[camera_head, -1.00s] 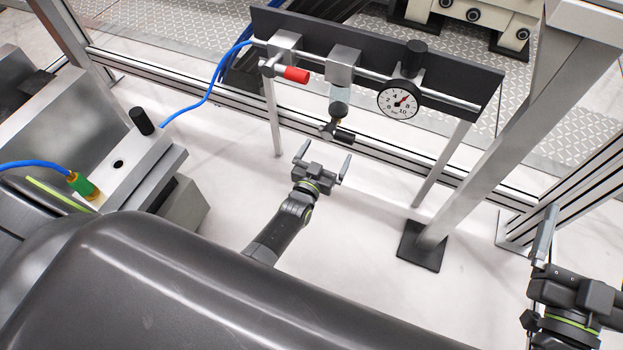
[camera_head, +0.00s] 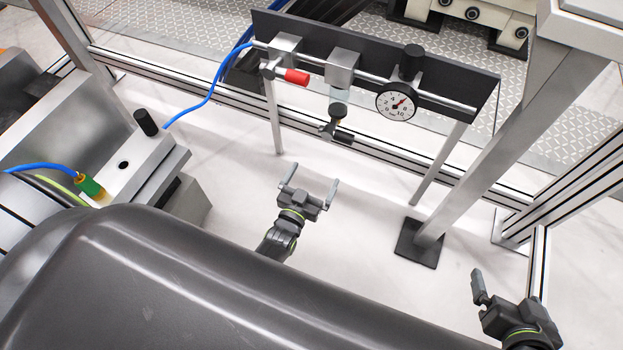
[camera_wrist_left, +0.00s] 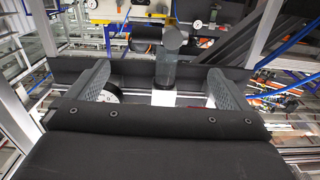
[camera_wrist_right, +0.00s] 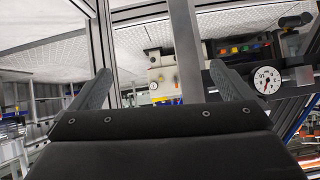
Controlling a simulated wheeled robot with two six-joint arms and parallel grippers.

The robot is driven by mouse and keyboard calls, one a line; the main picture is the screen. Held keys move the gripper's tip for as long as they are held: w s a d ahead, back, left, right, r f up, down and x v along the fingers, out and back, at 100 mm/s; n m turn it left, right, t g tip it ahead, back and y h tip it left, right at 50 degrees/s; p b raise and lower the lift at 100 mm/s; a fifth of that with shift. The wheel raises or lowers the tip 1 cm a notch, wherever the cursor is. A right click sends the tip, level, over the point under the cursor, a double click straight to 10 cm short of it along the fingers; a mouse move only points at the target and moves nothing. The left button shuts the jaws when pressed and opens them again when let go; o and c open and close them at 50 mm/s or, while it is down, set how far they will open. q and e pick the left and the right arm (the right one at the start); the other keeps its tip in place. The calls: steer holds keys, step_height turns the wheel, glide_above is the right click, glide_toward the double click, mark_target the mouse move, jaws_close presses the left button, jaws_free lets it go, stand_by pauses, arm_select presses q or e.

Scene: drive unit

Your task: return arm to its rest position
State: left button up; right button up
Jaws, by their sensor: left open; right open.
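My left gripper (camera_head: 311,190) is open and empty in the head view. It is above the white floor, in front of and below the air unit's black plate (camera_head: 440,78). In the left wrist view its two fingers (camera_wrist_left: 155,92) stand apart, with the filter bowl (camera_wrist_left: 165,72) showing beyond and between them. My right gripper (camera_head: 500,290) is at the lower right of the head view, partly cut by the edge. In the right wrist view its fingers (camera_wrist_right: 167,88) are wide apart with nothing between them.
The air unit carries a red-handled valve (camera_head: 296,77), a pressure gauge (camera_head: 396,106) and a black knob (camera_head: 412,62). A slanted metal post (camera_head: 490,165) stands between it and my right gripper. A blue hose (camera_head: 213,85) runs at the left. Floor around the left gripper is clear.

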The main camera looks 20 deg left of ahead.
arm_select(q)
steer(key=shift+s, duration=0.45)
arm_select(e)
steer(key=shift+s+a+f+g, duration=0.2)
steer(key=shift+s+f+g, duration=0.3)
steer(key=shift+s+f, duration=0.1)
